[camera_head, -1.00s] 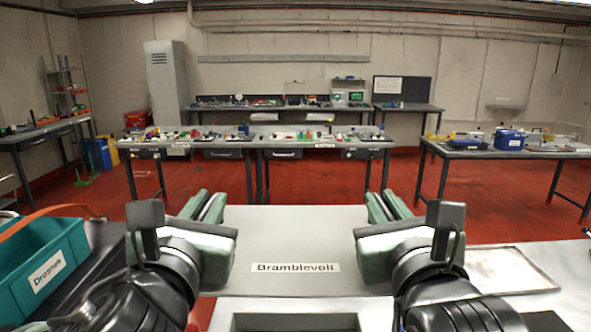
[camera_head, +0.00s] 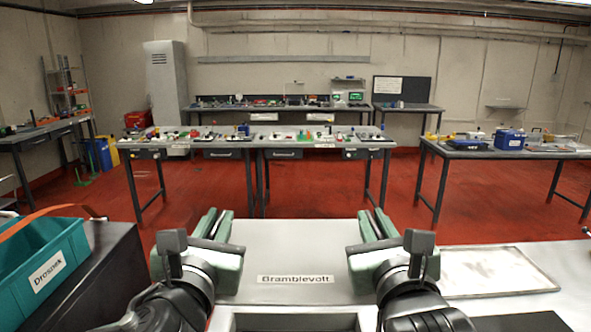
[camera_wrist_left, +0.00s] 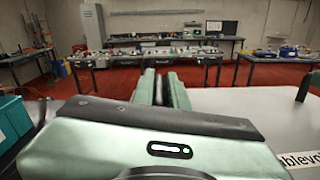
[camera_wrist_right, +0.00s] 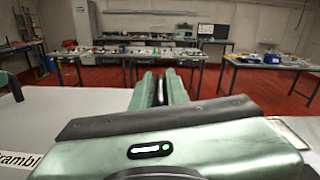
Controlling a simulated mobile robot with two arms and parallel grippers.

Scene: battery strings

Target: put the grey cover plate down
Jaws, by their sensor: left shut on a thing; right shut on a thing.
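The flat grey cover plate (camera_head: 295,250) with a "Bramblevolt" label lies level between my two grippers in the head view. My left gripper (camera_head: 213,223) is shut on its left side edge. My right gripper (camera_head: 376,224) is shut on its right side edge. Parts of the plate also show beside the grippers in the left wrist view (camera_wrist_left: 235,102) and the right wrist view (camera_wrist_right: 75,105). What lies under the plate is hidden, and I cannot tell whether it touches anything below.
A pale frame with a dark opening (camera_head: 295,322) is at the near edge. A teal "Drosmek" crate (camera_head: 40,265) with an orange handle stands at left. A flat, pale, brown-edged tray (camera_head: 495,271) lies at right. Benches with small items stand beyond the red floor.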

